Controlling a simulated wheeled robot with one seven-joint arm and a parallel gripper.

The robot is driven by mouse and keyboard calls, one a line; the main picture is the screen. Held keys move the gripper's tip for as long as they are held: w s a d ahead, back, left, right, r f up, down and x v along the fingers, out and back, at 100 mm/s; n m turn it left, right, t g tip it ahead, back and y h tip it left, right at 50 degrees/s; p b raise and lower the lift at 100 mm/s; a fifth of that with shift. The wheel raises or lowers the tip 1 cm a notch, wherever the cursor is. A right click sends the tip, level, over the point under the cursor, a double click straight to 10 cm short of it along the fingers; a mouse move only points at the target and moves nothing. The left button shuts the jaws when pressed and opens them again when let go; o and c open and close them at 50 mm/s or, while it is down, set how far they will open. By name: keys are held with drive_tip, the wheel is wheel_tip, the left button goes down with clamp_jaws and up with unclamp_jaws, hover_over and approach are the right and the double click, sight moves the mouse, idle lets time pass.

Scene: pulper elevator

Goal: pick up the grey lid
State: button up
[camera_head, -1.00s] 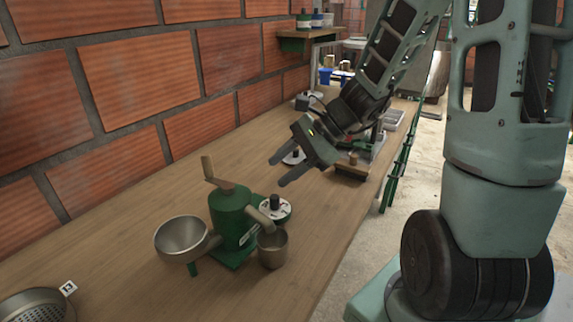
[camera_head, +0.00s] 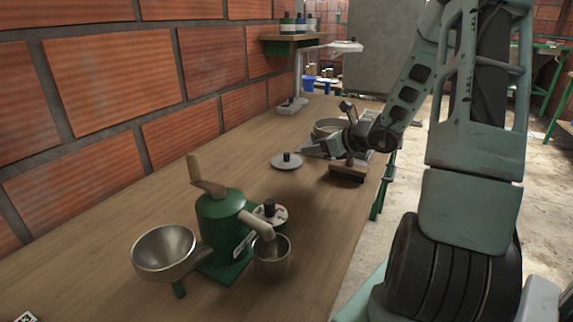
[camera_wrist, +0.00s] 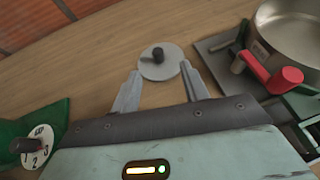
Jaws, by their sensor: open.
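The grey lid (camera_head: 287,161) is a round flat disc with a dark knob, lying flat on the wooden table. In the wrist view the grey lid (camera_wrist: 160,64) lies just beyond the fingertips, roughly centred between them. My gripper (camera_wrist: 160,78) is open and empty, its two fingers spread either side of the lid's near edge. In the head view my gripper (camera_head: 325,147) is to the right of the lid, partly hidden behind my arm. I cannot tell its exact height above the table.
A green pulper (camera_head: 222,230) with a metal bowl (camera_head: 165,252) and a cup (camera_head: 272,262) stands in the near part of the table. A pot (camera_wrist: 290,32) with a red-handled valve stands to the right of the lid. Bare wood lies left of the lid.

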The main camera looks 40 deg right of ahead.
sight(288, 154)
drive_tip(key=x, duration=0.3)
drive_tip(key=shift+w+f, duration=0.15)
drive_tip(key=shift+w, duration=0.1)
drive_tip(key=shift+a+b+x, duration=0.15)
drive_tip(key=shift+b+x, duration=0.1)
drive_tip(key=shift+x, duration=1.1)
drive_tip(key=shift+a+b+x, duration=0.1)
drive_tip(key=shift+b+x, duration=0.1)
drive_tip(key=shift+x, duration=1.2)
drive_tip(key=shift+s+f, duration=0.1)
drive_tip(key=shift+f, duration=0.05)
clamp_jaws()
